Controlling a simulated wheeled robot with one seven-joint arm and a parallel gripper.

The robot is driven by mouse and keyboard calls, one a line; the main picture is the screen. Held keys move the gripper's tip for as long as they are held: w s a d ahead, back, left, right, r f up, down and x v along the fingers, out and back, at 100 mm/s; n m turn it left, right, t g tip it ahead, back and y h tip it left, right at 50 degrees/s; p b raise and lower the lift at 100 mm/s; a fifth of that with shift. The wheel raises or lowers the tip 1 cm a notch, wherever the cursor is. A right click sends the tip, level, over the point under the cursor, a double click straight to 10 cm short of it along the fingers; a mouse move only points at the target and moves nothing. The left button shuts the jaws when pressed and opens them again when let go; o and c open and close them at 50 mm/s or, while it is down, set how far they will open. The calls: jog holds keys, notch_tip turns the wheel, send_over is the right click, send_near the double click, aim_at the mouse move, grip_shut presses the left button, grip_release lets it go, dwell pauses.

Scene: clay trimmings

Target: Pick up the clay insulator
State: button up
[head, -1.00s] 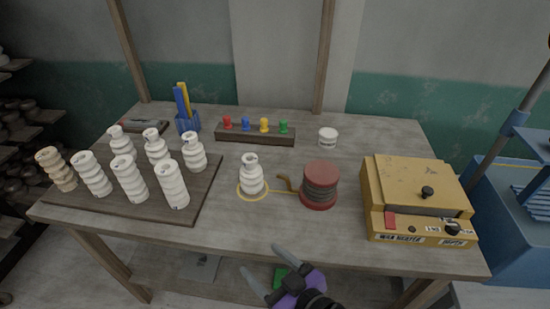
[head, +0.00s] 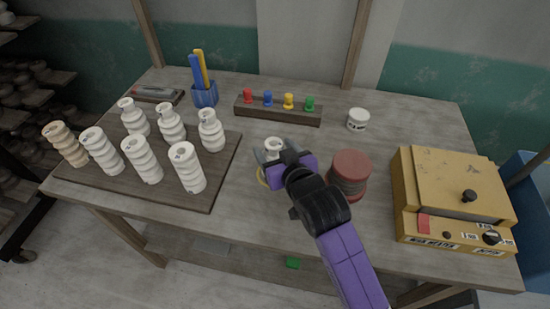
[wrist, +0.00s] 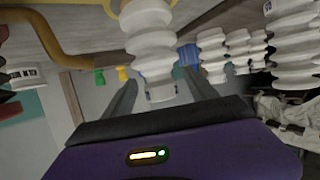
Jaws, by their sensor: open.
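The clay insulator (head: 273,144) is a white ribbed piece standing alone on the table inside a yellow ring (head: 261,177). In the head view my gripper (head: 271,157) largely covers it, and only its top shows. In the wrist view, where the scene appears upside down, the insulator (wrist: 152,45) stands in front of the palm. My gripper is open, with one grey finger on each side of the insulator's neck. I cannot tell whether either finger touches it.
Several similar insulators (head: 142,158) stand on a dark board (head: 220,165) at left. A red drum (head: 350,170) is close on the right, with a yellow box (head: 455,190) beyond. A peg rack (head: 278,113) and white jar (head: 357,119) are behind.

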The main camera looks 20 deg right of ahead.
jog(key=shift+r+p+x, duration=0.1)
jog(key=shift+p+x, duration=0.05)
jog(key=shift+x, duration=0.8)
jog(key=shift+r+p+x, duration=0.15)
jog(key=shift+x, duration=0.8)
grip_shut()
jog(key=shift+r, duration=0.1)
